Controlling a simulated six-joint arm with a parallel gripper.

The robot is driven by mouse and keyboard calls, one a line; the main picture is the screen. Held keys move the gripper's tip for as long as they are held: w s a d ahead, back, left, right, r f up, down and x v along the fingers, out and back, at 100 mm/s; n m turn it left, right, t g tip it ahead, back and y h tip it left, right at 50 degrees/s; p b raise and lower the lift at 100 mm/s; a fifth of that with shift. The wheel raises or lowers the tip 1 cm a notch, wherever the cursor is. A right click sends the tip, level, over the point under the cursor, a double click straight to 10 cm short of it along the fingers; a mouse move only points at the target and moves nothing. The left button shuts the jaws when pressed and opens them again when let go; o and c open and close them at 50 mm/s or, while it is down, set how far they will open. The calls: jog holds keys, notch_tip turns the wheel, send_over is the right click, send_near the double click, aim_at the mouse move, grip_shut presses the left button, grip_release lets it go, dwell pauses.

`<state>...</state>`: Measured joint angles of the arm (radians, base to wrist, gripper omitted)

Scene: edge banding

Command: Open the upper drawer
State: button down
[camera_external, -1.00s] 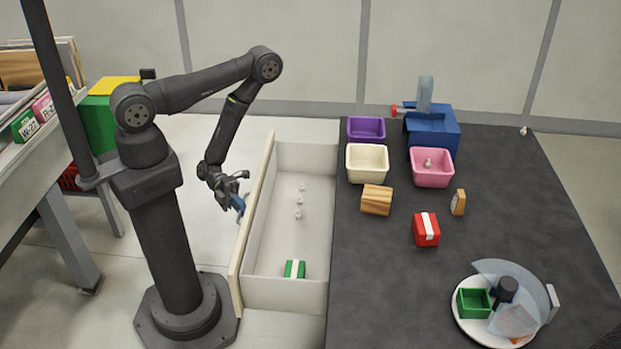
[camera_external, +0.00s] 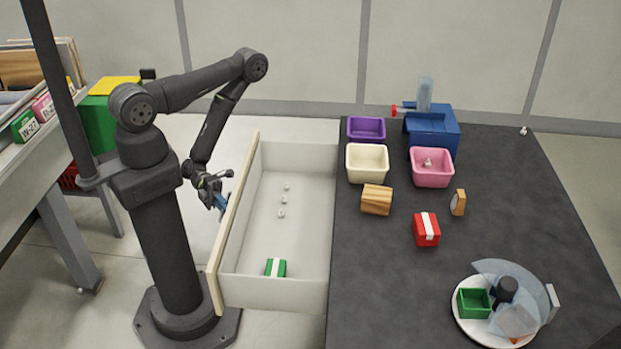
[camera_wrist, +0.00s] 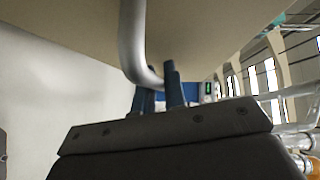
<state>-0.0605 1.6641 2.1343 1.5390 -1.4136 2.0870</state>
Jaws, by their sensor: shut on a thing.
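The upper drawer (camera_external: 318,293) is pulled far out to the left of the dark table. It is white inside, with a pale wooden front (camera_external: 233,225). My gripper (camera_external: 221,203) is at the outer side of that front, with its blue fingers against it. In the wrist view a silver curved handle (camera_wrist: 133,45) runs from the drawer front down to my blue fingers (camera_wrist: 160,92), which are shut on it. The exact contact is partly hidden by the fingers and the gripper body.
The drawer holds a green box with a white band (camera_external: 275,268) and several small white pieces (camera_external: 282,200). On the table (camera_external: 400,290) stand bins, a wooden block (camera_external: 376,200), a red box (camera_external: 426,230) and a blue machine (camera_external: 432,130). Grey shelving stands left of my base.

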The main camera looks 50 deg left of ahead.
jog(key=c, duration=1.5)
grip_release()
jog(key=shift+w+a+r, duration=0.1)
jog(key=shift+a+r, duration=0.3)
jog(key=shift+a, duration=2.5)
jog(key=shift+a+r, duration=0.45)
jog(key=shift+a, duration=2.4)
jog(key=shift+w+a+r, duration=0.1)
jog(key=shift+a+r, duration=0.3)
jog(key=shift+a, duration=2.5)
jog(key=shift+d, duration=0.1)
jog(key=shift+s+d+f, duration=0.1)
jog(key=shift+d+f, duration=0.2)
jog(key=shift+d, duration=1.75)
jog(key=shift+w+d+f, duration=0.1)
jog(key=shift+d+f, duration=0.2)
jog(key=shift+d, duration=1.7)
jog(key=shift+s+d+f, duration=0.1)
jog(key=shift+d+f, duration=0.2)
jog(key=shift+d, duration=1.75)
